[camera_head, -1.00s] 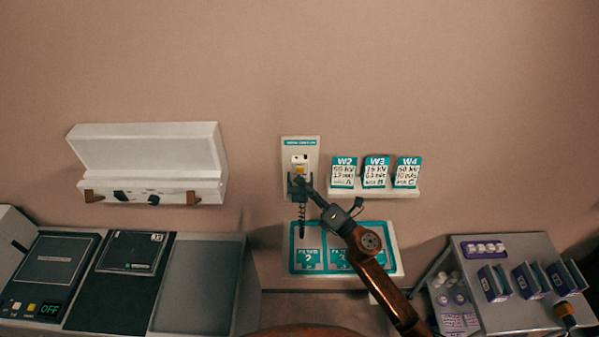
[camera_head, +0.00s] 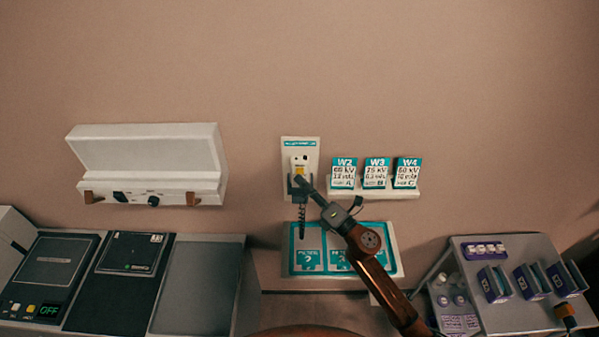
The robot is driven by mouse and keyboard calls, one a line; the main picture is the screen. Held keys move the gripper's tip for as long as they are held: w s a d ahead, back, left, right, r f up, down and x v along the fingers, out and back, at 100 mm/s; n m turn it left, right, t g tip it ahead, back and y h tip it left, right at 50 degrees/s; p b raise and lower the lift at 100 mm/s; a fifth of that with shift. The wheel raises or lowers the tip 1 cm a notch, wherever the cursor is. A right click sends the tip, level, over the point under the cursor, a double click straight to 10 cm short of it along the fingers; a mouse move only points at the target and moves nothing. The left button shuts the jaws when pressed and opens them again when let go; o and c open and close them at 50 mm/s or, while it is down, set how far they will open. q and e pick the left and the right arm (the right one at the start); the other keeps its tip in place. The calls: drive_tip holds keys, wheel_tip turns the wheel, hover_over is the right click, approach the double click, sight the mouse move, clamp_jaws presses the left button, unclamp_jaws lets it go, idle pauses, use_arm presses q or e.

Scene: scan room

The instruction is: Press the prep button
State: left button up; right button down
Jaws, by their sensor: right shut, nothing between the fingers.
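A white hand switch (camera_head: 301,160) hangs on a pale wall plate (camera_head: 313,148) with a teal label, left of the cards. A small yellow patch, which looks like a button (camera_head: 300,170), shows on its front. A dark coiled cord (camera_head: 302,222) hangs below it. My right gripper (camera_head: 301,181) is shut and empty, its tip at the lower part of the hand switch, just below the yellow patch. I cannot tell whether it touches. The gripper hides the lower part of the switch. No lettering on the button is readable. My left gripper is not in view.
Cards W2, W3 and W4 (camera_head: 376,174) stand on a small shelf to the right. A teal filter tray (camera_head: 397,262) lies below. A console (camera_head: 48,262) reading OFF is at left, under a white wall box (camera_head: 148,155). A sloped rack (camera_head: 520,318) stands at right.

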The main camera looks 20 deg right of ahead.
drive_tip(key=shift+w, duration=0.15)
idle(0.5)
drive_tip(key=shift+w+d, duration=0.15)
drive_tip(key=shift+w, duration=0.1)
drive_tip(key=shift+w+d, duration=0.15)
drive_tip(key=shift+w, duration=0.3)
idle(0.8)
idle(0.3)
drive_tip(key=shift+s+a, duration=0.3)
drive_tip(key=shift+s, duration=0.6)
drive_tip(key=s, duration=0.2)
drive_tip(key=s+a, duration=0.1)
drive_tip(key=s, duration=0.1)
drive_tip(key=shift+s+a+p, duration=0.2)
drive_tip(key=shift+s+p, duration=0.2)
